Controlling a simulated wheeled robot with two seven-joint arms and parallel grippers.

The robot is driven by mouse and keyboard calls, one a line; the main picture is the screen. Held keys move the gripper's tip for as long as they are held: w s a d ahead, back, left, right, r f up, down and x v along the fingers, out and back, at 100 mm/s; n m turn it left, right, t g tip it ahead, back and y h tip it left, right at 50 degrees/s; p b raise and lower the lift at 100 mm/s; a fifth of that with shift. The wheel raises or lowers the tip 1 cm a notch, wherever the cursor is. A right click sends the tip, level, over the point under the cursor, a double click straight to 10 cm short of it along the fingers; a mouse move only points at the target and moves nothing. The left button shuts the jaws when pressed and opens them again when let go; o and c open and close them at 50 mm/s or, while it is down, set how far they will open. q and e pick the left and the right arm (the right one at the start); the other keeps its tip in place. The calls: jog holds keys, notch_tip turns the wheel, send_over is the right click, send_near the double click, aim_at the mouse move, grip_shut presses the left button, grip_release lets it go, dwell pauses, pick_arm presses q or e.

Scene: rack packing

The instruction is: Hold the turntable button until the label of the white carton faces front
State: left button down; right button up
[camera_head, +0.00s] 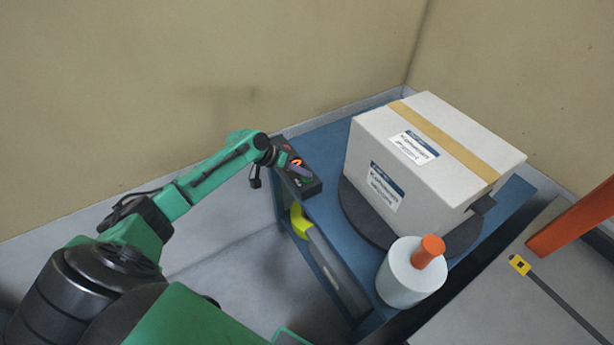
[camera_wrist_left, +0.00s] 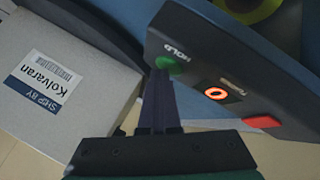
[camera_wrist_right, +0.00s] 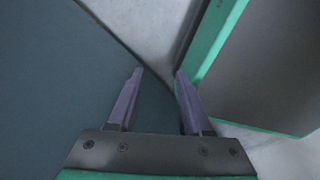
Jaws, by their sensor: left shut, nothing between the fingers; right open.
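The white carton (camera_head: 413,165) with a tan tape strip stands on the dark round turntable (camera_head: 361,219) on the blue table. One label (camera_head: 385,186) is on its side facing the lower left and another (camera_head: 414,147) is on its top. The left wrist view also shows a label (camera_wrist_left: 43,81) on the carton. The black button box (camera_head: 307,186) has a green HOLD button (camera_wrist_left: 170,65), a lit orange ring (camera_wrist_left: 216,93) and a red button (camera_wrist_left: 262,122). My left gripper (camera_wrist_left: 160,76) is shut, its tips at the green button; contact is unclear. My right gripper (camera_wrist_right: 158,74) is open and empty.
A white cylinder (camera_head: 408,278) with an orange top (camera_head: 429,251) stands at the table's near corner. A yellow object (camera_head: 300,222) is on a lower shelf (camera_head: 335,271). An orange beam (camera_head: 573,219) and a yellow-ended strap (camera_head: 520,265) are at the right.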

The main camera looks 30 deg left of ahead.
aim_at(303, 179)
pick_arm(q)
jog(key=shift+r+p, duration=0.65)
jog(key=shift+r, duration=0.1)
jog(key=shift+r, duration=0.1)
notch_tip(303, 179, up, 5)
jog(key=p, duration=0.5)
dwell(0.6)
